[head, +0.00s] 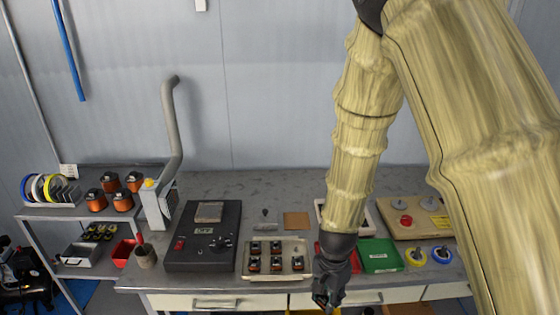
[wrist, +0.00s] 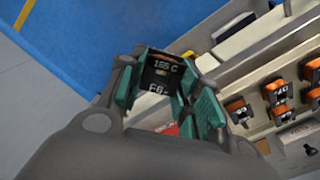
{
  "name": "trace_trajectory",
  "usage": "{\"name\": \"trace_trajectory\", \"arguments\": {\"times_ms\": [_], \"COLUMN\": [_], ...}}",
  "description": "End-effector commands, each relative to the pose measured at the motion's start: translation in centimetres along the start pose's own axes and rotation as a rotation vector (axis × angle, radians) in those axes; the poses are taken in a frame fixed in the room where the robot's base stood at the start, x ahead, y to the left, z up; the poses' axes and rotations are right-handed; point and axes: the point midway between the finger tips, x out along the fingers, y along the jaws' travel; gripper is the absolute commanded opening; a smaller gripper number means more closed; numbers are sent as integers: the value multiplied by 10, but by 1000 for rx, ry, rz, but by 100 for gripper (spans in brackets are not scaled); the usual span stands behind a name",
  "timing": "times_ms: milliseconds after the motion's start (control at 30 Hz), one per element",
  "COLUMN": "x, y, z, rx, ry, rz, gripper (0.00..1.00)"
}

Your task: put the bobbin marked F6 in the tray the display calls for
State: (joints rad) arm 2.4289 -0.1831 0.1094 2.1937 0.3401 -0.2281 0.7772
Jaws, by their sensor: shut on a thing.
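My gripper (head: 328,296) is at the front edge of the bench in the head view, pointing down. In the wrist view its teal fingers (wrist: 165,95) are shut on a dark bobbin (wrist: 160,72) whose label reads "155 C" and "F6". A green tray (head: 380,255) lies to the right of my gripper. A red tray (head: 324,258) is partly hidden behind my gripper, and a white tray (head: 368,229) is partly hidden behind my arm. A dark console (head: 203,257) with a small panel (head: 209,212) stands to the left; I cannot read that panel.
A pale rack (head: 276,278) holds several copper bobbins left of my gripper. A beige board (head: 420,227) with a red button and yellow and blue spools (head: 442,255) are to the right. A grey pipe (head: 173,130) rises at the left. Drawers are below the front edge.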

Motion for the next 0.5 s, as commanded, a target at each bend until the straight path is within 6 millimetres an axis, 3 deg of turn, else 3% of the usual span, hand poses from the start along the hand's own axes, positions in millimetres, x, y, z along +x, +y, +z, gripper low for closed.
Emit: {"name": "trace_trajectory", "arguments": {"times_ms": [500], "x": [48], "y": [6], "z": [-40], "rx": [-608], "ry": [1], "rz": [3], "gripper": [6]}}
